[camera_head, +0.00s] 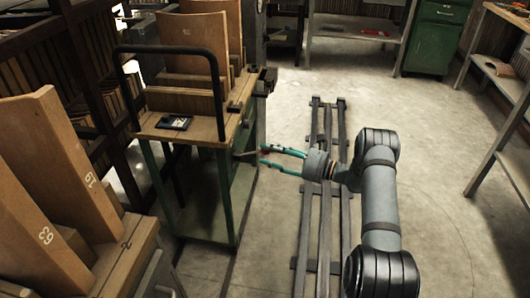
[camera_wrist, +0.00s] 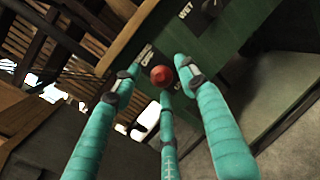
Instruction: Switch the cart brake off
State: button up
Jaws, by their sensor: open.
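The cart (camera_head: 222,190) has a green body, a wooden top and a black bar handle (camera_head: 168,50). Its brake lever (camera_head: 246,154) sticks out from the green side. In the wrist view the lever's round red knob (camera_wrist: 162,76) faces me, with white lettering on the green panel (camera_wrist: 148,54) behind it, partly hidden. My gripper (camera_head: 263,154) is open, its teal fingers pointing left at the cart's side. In the wrist view the fingertips (camera_wrist: 156,80) spread around the knob; I cannot tell whether any touches it.
Wooden boards stand on the cart, and a small black device (camera_head: 174,122) lies on its top. Numbered boards (camera_head: 62,165) stand at the left. Dark floor rails (camera_head: 305,225) run under my arm. A green cabinet (camera_head: 436,38) stands at the back right; the floor between is clear.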

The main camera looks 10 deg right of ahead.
jog(key=shift+x, duration=1.05)
jog(key=shift+c, duration=1.2)
jog(key=shift+w+d+r, duration=0.1)
jog(key=shift+d, duration=0.05)
jog(key=c, duration=0.7)
grip_shut()
